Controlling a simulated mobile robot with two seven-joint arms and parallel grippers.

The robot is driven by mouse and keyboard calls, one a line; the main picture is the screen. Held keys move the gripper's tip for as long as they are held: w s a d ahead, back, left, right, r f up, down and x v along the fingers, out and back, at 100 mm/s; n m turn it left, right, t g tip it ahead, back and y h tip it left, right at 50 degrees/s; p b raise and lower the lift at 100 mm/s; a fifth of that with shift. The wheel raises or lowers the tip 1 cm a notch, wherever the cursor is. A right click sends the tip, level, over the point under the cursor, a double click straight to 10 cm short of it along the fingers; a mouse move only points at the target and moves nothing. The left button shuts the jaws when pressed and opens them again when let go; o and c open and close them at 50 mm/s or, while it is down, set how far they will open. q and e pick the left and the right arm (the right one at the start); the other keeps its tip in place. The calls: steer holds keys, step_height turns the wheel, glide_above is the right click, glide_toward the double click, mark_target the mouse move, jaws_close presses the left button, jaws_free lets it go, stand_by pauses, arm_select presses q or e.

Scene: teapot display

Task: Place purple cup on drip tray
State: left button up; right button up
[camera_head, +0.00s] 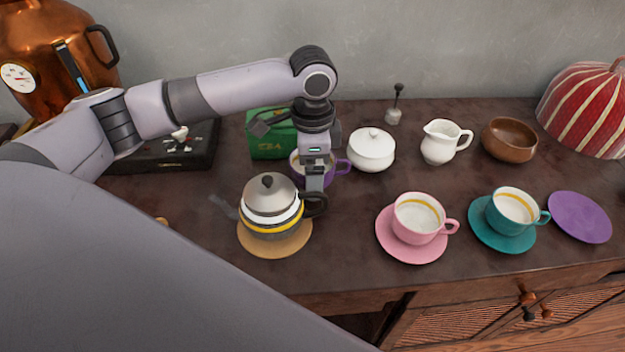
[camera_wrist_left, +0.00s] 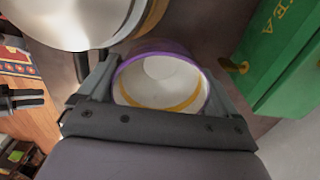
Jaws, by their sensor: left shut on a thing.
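The purple cup (camera_head: 329,177) is behind the teapot and in front of the green tea box, partly hidden by my left gripper (camera_head: 314,186). Its handle points right. In the left wrist view the purple cup (camera_wrist_left: 160,82) sits between the two fingers, showing a white inside with a yellow band. My left gripper is shut on it. I cannot tell whether the cup touches the table. A dark, low box (camera_head: 160,160) at the left, by the copper urn, may be the drip tray; my arm covers part of it. My right gripper is not in view.
A teapot (camera_head: 271,210) stands on a round wooden mat (camera_head: 298,244) close in front of the cup. The green tea box (camera_head: 266,148) and white sugar bowl (camera_head: 371,149) are close by. Pink and teal cups on saucers stand right. The copper urn (camera_head: 60,45) is far left.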

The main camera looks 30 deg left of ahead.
arm_select(q)
steer(key=shift+f, duration=1.7)
steer(key=shift+f, duration=0.1)
steer(key=o, duration=0.8)
